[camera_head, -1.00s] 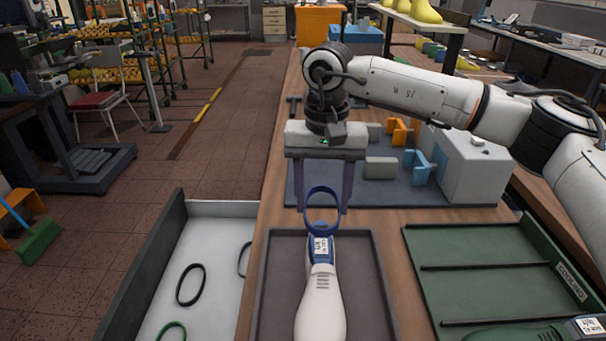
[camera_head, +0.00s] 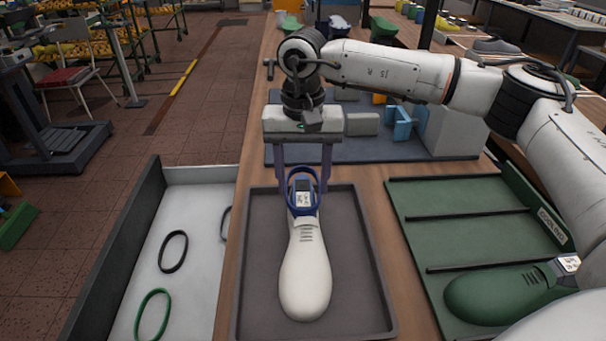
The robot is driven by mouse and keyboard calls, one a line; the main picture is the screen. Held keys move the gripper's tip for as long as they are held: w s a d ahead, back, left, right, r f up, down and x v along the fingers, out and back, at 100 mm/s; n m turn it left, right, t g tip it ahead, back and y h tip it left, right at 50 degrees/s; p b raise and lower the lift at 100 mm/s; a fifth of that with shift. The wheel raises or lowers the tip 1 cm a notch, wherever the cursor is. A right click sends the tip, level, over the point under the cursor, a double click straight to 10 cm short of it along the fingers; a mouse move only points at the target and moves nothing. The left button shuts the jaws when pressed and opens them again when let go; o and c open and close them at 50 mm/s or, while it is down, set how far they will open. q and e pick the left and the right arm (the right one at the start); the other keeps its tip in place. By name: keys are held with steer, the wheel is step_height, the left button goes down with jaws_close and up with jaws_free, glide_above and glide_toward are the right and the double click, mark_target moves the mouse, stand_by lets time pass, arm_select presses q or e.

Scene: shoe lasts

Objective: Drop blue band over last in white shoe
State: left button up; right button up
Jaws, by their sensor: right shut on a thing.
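The white shoe last (camera_head: 305,270) lies in the dark grey tray (camera_head: 360,215), its toe toward me and its labelled heel end away from me. My right gripper (camera_head: 303,190) points down above that end. It is shut on the blue band (camera_head: 290,187), which is held as an open ring between the two fingers. In this view the ring surrounds the label end of the last; I cannot tell whether it touches the last or is just above it. My left gripper is not in view.
A light bin (camera_head: 200,200) at the left holds a black band (camera_head: 173,251) and a green band (camera_head: 153,314). A green rack (camera_head: 450,195) at the right holds a green last (camera_head: 500,294). A blue-grey mat (camera_head: 375,150) with blocks lies behind the tray.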

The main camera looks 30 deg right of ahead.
steer(key=shift+f, duration=0.4)
steer(key=o, duration=1.1)
steer(key=shift+r, duration=0.2)
step_height(320, 180, up, 10)
steer(key=shift+b, duration=0.4)
